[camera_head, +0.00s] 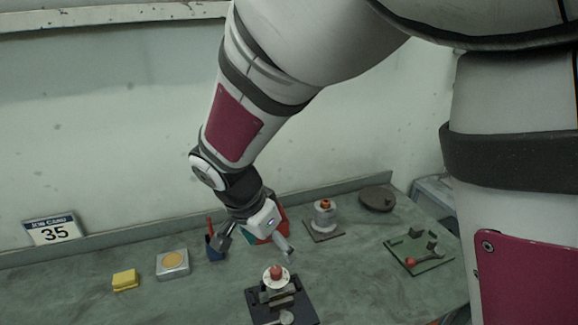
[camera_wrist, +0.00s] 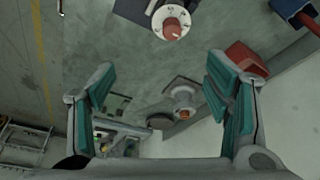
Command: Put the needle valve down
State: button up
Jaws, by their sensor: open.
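My gripper (camera_head: 284,245) is open above the bench; in the wrist view its green-padded fingers (camera_wrist: 160,85) stand wide apart with nothing between them. A pale round-flanged valve piece with a red top (camera_head: 277,276) sits on a black fixture at the front, below my gripper; it also shows at the top of the wrist view (camera_wrist: 171,25). A similar pale piece with an orange-red top (camera_head: 324,214) stands upright on a brown square mat (camera_head: 326,235) farther back. I cannot tell for sure which piece is the needle valve.
A green board with a red-ended lever part (camera_head: 418,253) lies at right, a dark disc (camera_head: 377,199) behind it. A red box (camera_wrist: 244,62) stands close behind my gripper. A blue tool cup (camera_head: 216,247), metal tin (camera_head: 173,265) and yellow block (camera_head: 125,280) are at left.

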jog(key=s+d+r+n+y, duration=0.1)
jog(key=s+d+r+n, duration=0.15)
jog(key=d+r, duration=0.4)
jog(key=s+d+r+n+y, duration=0.2)
jog(key=s+d+r, duration=0.25)
jog(key=d, duration=0.25)
jog(key=s+d+r+n+t, duration=0.1)
jog(key=s+d+r+n, duration=0.1)
jog(key=s, duration=0.3)
jog(key=s+d+r+n+t, duration=0.1)
jog(key=s+d+r+n, duration=0.1)
jog(key=s, duration=0.3)
jog(key=shift+d+r+t, duration=0.3)
jog(key=shift+d+t, duration=0.1)
jog(key=shift+d, duration=0.4)
jog(key=shift+s+n, duration=0.1)
jog(key=shift+n, duration=0.15)
